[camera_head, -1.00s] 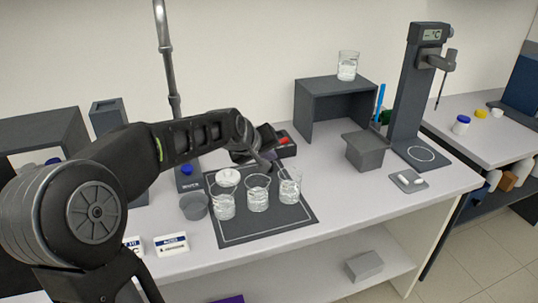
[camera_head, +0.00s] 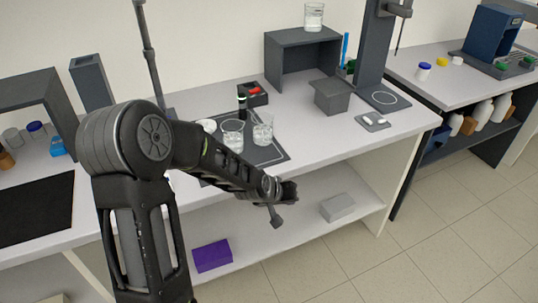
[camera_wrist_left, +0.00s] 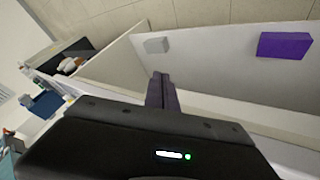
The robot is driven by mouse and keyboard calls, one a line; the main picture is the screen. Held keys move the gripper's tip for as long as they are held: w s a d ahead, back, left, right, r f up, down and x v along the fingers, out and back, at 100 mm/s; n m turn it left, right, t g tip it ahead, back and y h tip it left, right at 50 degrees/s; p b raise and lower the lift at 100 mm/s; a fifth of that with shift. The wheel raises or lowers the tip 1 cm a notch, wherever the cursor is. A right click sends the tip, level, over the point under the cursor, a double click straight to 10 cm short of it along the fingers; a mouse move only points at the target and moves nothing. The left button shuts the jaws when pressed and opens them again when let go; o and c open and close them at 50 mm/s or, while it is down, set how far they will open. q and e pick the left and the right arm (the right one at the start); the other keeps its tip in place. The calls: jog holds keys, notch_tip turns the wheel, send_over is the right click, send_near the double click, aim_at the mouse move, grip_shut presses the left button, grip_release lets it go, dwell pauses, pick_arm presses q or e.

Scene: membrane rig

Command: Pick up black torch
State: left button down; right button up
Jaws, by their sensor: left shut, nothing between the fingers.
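A small dark upright cylinder (camera_head: 242,103), which looks like the black torch, stands on the bench at the back of the dark mat, beside a black box with a red part. My left gripper (camera_head: 277,216) is shut and empty, out in front of the bench's front edge and pointing down. It is well apart from the torch. The closed fingers also show in the left wrist view (camera_wrist_left: 160,92), over the lower shelf area; the torch is not seen there. My right gripper is not in view.
Glass beakers (camera_head: 263,131) stand on the dark mat (camera_head: 270,153), between my left gripper and the torch. A grey shelf stand (camera_head: 290,42) and grey box (camera_head: 332,96) are to the right. A purple box (camera_head: 212,255) and grey block (camera_head: 338,207) lie on the lower shelf.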

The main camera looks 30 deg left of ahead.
pick_arm(q)
jog(key=s+d+f+m+g+h, duration=0.2)
jog(key=s+d+f+g, duration=0.2)
jog(key=s+d+f, duration=1)
jog(key=s+d+f+g, duration=0.1)
jog(key=s+d+f, duration=0.1)
jog(key=s, duration=0.2)
jog(key=s+d+f+m+g, duration=0.1)
jog(key=s+d+f, duration=0.1)
jog(key=s, duration=0.3)
jog(key=s+d+f+m+g+h, duration=0.1)
jog(key=s+d+f, duration=0.1)
jog(key=s+f, duration=0.1)
jog(key=shift+s+d, duration=0.3)
jog(key=shift+s, duration=0.6)
